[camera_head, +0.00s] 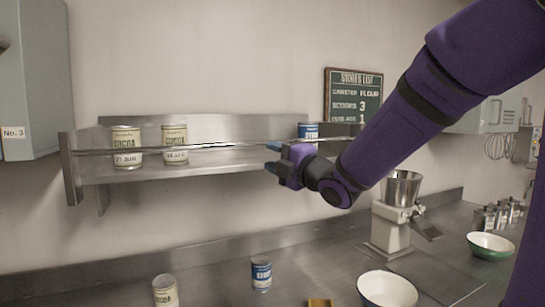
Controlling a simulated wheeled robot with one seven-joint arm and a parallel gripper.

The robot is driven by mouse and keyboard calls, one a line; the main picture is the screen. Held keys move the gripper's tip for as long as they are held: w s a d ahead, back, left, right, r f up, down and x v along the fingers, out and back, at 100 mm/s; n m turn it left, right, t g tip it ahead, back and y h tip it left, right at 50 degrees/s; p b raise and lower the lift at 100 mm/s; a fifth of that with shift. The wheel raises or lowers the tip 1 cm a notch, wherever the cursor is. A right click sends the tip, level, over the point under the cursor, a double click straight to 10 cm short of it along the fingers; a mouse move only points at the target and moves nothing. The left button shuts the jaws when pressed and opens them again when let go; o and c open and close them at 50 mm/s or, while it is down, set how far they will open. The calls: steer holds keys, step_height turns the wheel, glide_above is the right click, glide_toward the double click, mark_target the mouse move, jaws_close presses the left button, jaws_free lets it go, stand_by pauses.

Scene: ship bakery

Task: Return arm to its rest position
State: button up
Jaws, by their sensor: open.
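My purple arm (455,75) reaches in from the upper right. My gripper (273,157) is open in front of the metal shelf, pointing left, with blue fingertips. Nothing shows between its fingers. A blue can (308,130) stands on the shelf just behind and above the gripper, partly hidden by the rail and my gripper.
The wall shelf (215,128) has a front rail and holds two cream cans (127,147) (175,144) at left. On the counter stand a cream can (165,291), a blue can (261,273), a white bowl (388,291), a grinder (390,228) and a green bowl (489,246).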

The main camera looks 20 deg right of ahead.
steer(key=s+d+f+m+g+h, duration=0.1)
steer(key=s+f+m+g+h, duration=0.1)
steer(key=s+m, duration=0.5)
steer(key=s+d+f+m+g+h, duration=0.1)
steer(key=s+f+m+g+h, duration=0.2)
steer(key=s+m+g, duration=0.3)
steer(key=s+f+m+g+h, duration=0.2)
steer(key=s+f+m+g, duration=0.2)
steer(key=s+m, duration=0.6)
steer(key=s+g, duration=0.1)
steer(key=s, duration=0.3)
steer(key=shift+s+d+f+h, duration=0.3)
steer(key=shift+d+h, duration=0.1)
stand_by(0.6)
